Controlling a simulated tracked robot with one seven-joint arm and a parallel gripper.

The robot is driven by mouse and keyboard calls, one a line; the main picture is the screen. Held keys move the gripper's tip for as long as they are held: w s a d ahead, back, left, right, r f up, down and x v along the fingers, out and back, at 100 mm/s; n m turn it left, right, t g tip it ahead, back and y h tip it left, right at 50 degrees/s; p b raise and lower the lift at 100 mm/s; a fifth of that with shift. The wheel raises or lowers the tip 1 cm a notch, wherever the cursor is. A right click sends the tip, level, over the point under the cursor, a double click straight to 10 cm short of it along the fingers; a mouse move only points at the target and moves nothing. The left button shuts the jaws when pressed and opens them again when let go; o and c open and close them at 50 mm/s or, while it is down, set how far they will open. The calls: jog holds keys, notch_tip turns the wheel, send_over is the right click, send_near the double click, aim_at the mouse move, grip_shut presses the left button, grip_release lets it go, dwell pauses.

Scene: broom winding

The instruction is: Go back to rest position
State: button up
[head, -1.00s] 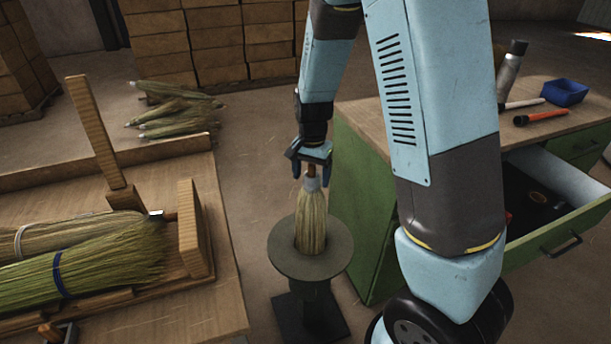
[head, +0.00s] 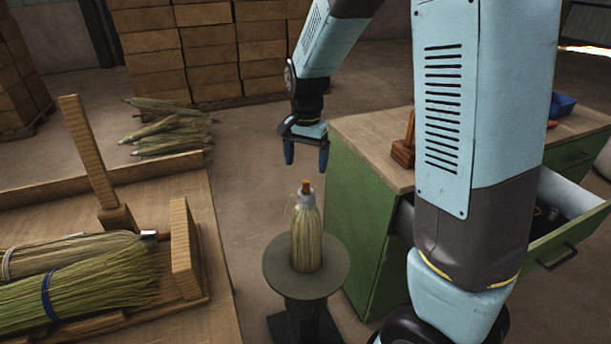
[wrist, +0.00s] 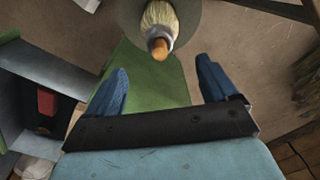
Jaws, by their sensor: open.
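My gripper (head: 306,156) is open and empty, with its blue fingers pointing down. It is above the broom head (head: 307,238) and apart from it. The broom head stands upright on a round dark pedestal (head: 337,272), with pale bristles below, a grey collar and a short orange-brown stub on top. In the wrist view the open gripper (wrist: 163,88) shows with nothing between its fingers, and the broom head (wrist: 158,22) is beyond the fingertips at the top of the picture.
A wooden bench (head: 215,325) with broom bundles (head: 85,285) and an upright wooden post (head: 88,150) is on the left. A green cabinet (head: 352,200) with an open drawer (head: 570,235) is on the right. Bristle bundles (head: 170,135) lie on the floor behind, before stacked boxes (head: 205,45).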

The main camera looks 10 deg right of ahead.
jog(key=s+d+r+n+t+y, duration=0.1)
jog(key=s+d+r+n, duration=0.1)
jog(key=s+d+r, duration=0.4)
jog(key=s+d+r+n+t, duration=0.1)
jog(key=s+r+t, duration=0.1)
jog(key=s+r, duration=0.35)
jog(key=s+d+r+n+t+h, duration=0.1)
jog(key=s+d+r+n+t, duration=0.1)
jog(key=s, duration=0.9)
notch_tip(320, 180, up, 3)
jog(key=shift+d+r+n+t, duration=0.15)
jog(key=shift+d+n+t, duration=0.15)
jog(key=shift+d+n, duration=0.65)
jog(key=shift+c, duration=0.4)
